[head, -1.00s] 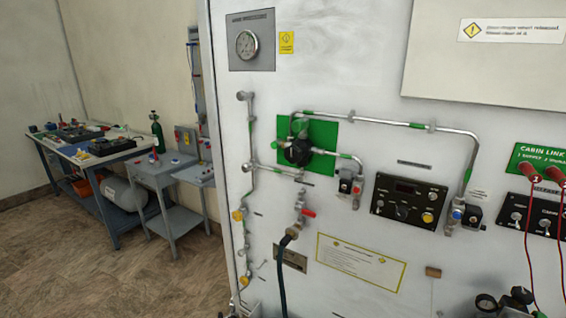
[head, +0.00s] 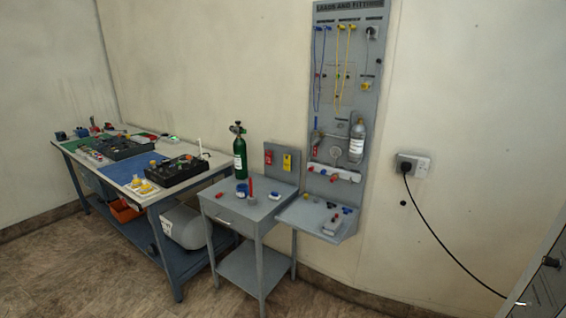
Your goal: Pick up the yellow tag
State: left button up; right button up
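A yellow tag (head: 287,162) hangs on a small grey upright plate (head: 278,150) at the back of the grey side table. A red tag (head: 268,157) hangs just left of it, apart from it. Both look upright and nothing covers them. Neither of my grippers shows in the head view.
The grey side table (head: 247,206) holds small parts and a green cylinder (head: 239,155) stands near its left edge. A long workbench (head: 68,148) with trays is at left. A grey tool board (head: 330,105) with a shelf is at right. Open floor (head: 70,275) lies in front.

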aim_at(287, 163)
jog(key=i+j, duration=0.25)
jog(key=i+j+u, duration=0.2)
jog(key=i, duration=0.35)
jog(key=i+j+u, duration=0.25)
jog(key=i, duration=0.3)
jog(key=i+j+u, duration=0.2)
jog(key=i, duration=0.4)
